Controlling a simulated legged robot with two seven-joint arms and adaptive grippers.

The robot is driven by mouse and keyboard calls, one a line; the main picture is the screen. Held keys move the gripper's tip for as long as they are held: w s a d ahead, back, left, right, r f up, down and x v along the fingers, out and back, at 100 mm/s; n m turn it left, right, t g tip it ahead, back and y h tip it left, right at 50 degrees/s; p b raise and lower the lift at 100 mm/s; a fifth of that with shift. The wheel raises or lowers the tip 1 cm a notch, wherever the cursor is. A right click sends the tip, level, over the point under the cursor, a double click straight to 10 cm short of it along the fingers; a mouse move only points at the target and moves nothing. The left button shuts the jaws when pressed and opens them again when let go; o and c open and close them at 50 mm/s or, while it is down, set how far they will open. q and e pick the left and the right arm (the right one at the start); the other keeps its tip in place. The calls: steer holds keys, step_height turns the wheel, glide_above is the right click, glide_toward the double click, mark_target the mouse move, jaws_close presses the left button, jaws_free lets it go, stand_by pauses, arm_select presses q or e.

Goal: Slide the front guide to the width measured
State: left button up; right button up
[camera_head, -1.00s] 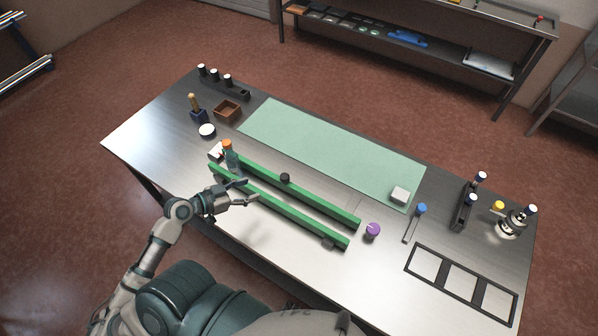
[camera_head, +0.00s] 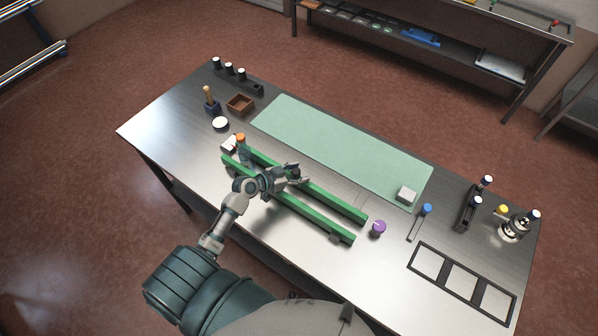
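Two long green guides lie roughly parallel on the steel table, slanting down to the right. The front guide (camera_head: 312,222) has a dark block (camera_head: 335,238) near its right end. The rear guide (camera_head: 338,206) lies behind it, with a gap of bare table between them. My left gripper (camera_head: 300,174) is over the rear guide, where that guide's dark knob stands. The hand hides the knob and parts of both guides. I cannot tell whether its fingers are apart or closed, or whether they touch the knob. My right gripper is out of view.
An orange-capped bottle (camera_head: 241,141) and a white block (camera_head: 229,144) stand at the guides' left ends. A purple knob (camera_head: 378,228) and a blue-topped tool (camera_head: 426,209) lie to the right. A green mat (camera_head: 335,145) lies behind. Table in front of the guides is bare.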

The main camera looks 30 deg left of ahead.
arm_select(q)
steer(key=shift+w+a+f, duration=0.1)
steer(key=shift+a+f, duration=0.1)
steer(key=shift+a, duration=0.45)
steer(key=shift+a+f, duration=0.15)
steer(key=shift+a, duration=0.45)
steer(key=c, duration=0.5)
steer(key=shift+d+r, duration=0.1)
steer(key=shift+d, duration=0.05)
steer(key=c, duration=0.4)
steer(key=shift+d+r, duration=0.1)
steer(key=shift+d, duration=0.25)
jaws_close()
steer(key=shift+d+b, duration=0.3)
steer(key=shift+a, duration=0.15)
steer(key=shift+s+a, duration=0.15)
steer(key=shift+s, duration=0.1)
steer(key=o, duration=0.5)
jaws_free()
steer(key=o, duration=0.4)
steer(key=shift+r, duration=0.1)
steer(key=shift+d, duration=0.4)
steer(key=shift+s, duration=0.15)
steer(key=v, duration=1.1)
steer(key=shift+s+r, duration=0.15)
steer(key=shift+s, duration=0.1)
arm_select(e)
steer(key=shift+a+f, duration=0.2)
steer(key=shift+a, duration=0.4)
